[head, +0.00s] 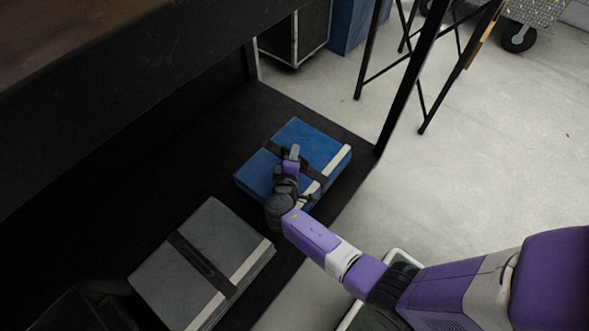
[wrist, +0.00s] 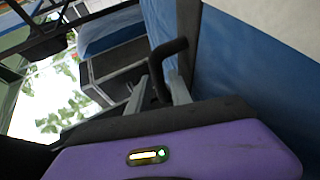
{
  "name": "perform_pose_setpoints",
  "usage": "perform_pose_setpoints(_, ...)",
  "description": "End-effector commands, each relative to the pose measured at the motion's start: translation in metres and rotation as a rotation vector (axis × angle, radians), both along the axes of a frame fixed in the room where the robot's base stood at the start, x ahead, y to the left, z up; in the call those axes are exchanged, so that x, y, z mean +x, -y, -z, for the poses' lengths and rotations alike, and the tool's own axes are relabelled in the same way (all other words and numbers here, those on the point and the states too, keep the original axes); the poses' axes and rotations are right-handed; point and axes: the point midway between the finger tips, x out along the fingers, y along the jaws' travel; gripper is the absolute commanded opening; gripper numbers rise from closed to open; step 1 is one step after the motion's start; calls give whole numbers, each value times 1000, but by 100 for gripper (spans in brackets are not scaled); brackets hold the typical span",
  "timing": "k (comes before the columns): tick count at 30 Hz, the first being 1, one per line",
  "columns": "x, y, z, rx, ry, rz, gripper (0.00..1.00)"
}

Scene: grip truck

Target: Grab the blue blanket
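The blue blanket (head: 306,135) lies folded on the black shelf in the head view, with a black strap around it and a pale strip along its front edge. Its blue side fills the right of the wrist view (wrist: 260,70). My gripper (head: 292,156) is over the middle of the blanket, at the strap, and hides part of it. In the wrist view the grey fingers (wrist: 165,82) point at a bent black handle (wrist: 171,52) beside the blue cloth. The handle reaches down between the fingers. Whether they clamp it is unclear.
A grey folded blanket (head: 197,263) with a black strap lies on the same black shelf (head: 350,190), nearer the front. A dark post (head: 411,82) stands at the shelf's right corner. A dark upper ledge (head: 100,75) overhangs on the left. Open floor (head: 500,160) lies to the right.

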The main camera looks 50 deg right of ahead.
Motion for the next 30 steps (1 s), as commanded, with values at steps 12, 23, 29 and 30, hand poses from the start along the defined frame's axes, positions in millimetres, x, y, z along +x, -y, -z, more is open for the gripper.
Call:
perform_pose_setpoints(12,3,5,2,1,0,-1,6)
perform_pose_setpoints(23,3,4,2,0,-1,-1,0)
perform_pose_setpoints(29,3,4,2,0,-2,-2,0)
perform_pose_setpoints(30,3,4,2,0,-2,-2,0)
